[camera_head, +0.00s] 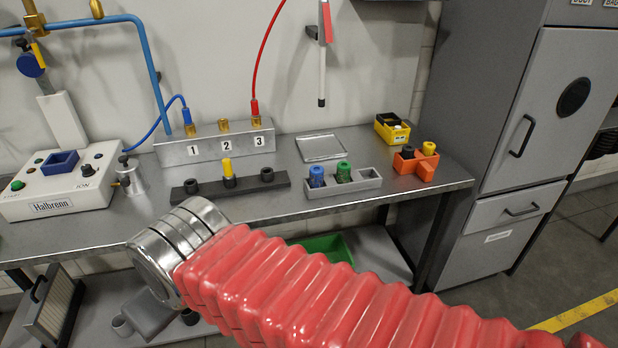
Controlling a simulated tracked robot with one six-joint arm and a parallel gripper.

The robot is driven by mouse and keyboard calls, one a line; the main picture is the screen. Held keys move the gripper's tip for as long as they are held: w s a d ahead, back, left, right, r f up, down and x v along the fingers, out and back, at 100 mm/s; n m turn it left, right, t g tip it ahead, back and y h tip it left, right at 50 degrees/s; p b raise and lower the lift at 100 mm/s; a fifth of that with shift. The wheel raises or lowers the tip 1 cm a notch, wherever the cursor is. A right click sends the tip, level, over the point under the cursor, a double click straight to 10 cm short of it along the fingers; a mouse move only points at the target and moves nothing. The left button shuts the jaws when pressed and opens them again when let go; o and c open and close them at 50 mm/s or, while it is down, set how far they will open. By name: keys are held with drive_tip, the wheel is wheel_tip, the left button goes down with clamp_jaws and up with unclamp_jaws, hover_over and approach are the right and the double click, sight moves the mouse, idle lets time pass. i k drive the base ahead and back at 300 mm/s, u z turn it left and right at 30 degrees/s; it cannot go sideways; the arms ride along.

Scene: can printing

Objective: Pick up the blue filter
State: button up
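The blue filter (316,177) is a small ribbed blue cylinder. It stands upright in the left place of a grey holder (346,188) on the metal bench. A green filter (343,172) of like shape stands just right of it, and the right place of the holder looks empty. My arm, in a red ribbed sleeve with a silver metal joint, crosses the foreground in front of the bench, lower than the filter and apart from it. The fingers of my gripper do not show, so whether they are open or shut is hidden.
Left of the holder is a dark rack (202,192) with a yellow-topped piece in its middle. An orange holder (416,166) and a yellow box (392,131) stand at right. A numbered block (214,146) with hoses is behind. A tall grey cabinet (545,110) bounds the right.

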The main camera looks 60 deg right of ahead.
sight(315, 172)
drive_tip(key=i, duration=0.9)
